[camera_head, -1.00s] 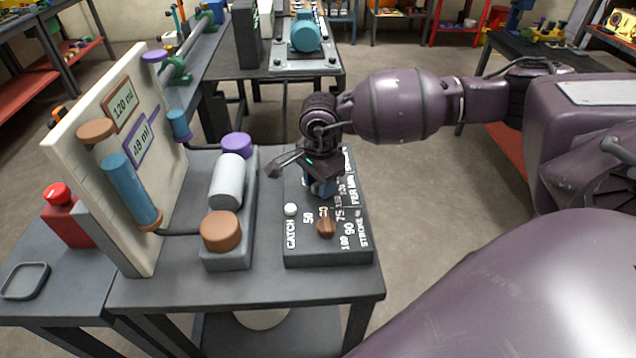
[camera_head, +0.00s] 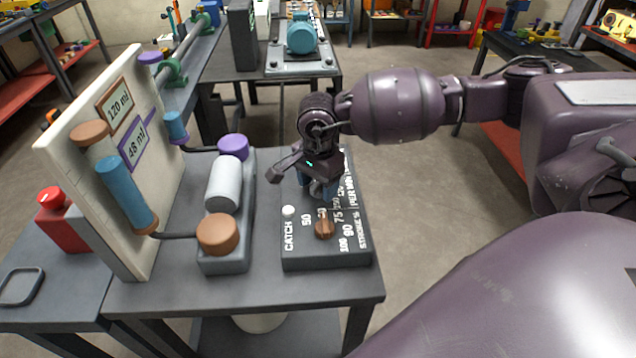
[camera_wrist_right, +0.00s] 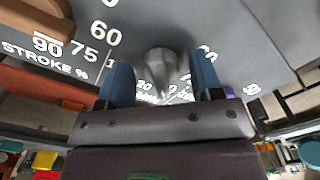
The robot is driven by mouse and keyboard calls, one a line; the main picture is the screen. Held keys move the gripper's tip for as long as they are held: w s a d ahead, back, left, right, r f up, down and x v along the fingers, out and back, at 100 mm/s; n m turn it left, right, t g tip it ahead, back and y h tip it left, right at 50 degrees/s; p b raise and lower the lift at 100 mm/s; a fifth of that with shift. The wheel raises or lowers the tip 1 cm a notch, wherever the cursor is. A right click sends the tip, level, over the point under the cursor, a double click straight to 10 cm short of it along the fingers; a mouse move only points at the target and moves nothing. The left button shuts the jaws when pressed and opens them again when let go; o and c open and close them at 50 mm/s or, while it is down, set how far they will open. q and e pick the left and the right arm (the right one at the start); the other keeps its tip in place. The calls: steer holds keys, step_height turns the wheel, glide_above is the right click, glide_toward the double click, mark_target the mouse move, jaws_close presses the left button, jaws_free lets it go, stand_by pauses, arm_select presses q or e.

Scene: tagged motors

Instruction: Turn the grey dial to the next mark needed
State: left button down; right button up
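The grey dial (camera_wrist_right: 160,70) sits on the dark control panel (camera_head: 300,255), its pointed end towards the camera in the right wrist view. It is partly hidden under my right gripper (camera_head: 318,190) in the head view. My right gripper's two blue fingertips (camera_wrist_right: 163,80) stand on either side of the dial with gaps visible, so it is open. White numbers ring the dial, several of them blurred or covered. A brown dial (camera_head: 325,226) sits in front, by the "STROKE %" scale. The board (camera_head: 75,165) carries a brown-framed "120 ml" card (camera_head: 118,106) and a purple-framed "48 ml" card (camera_head: 136,143).
A white button (camera_head: 288,211) marked "CATCH" is on the panel's left. A pump block with a grey cylinder (camera_head: 223,183), brown cap (camera_head: 218,234) and purple cap (camera_head: 233,147) stands left of the panel. A red bottle-like object (camera_head: 62,220) is at far left.

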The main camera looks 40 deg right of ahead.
mark_target(318, 184)
step_height(318, 184, up, 11)
steer(key=shift+p, duration=0.4)
stand_by(0.4)
steer(key=shift+s+f, duration=0.1)
steer(key=shift+f, duration=0.05)
stand_by(0.4)
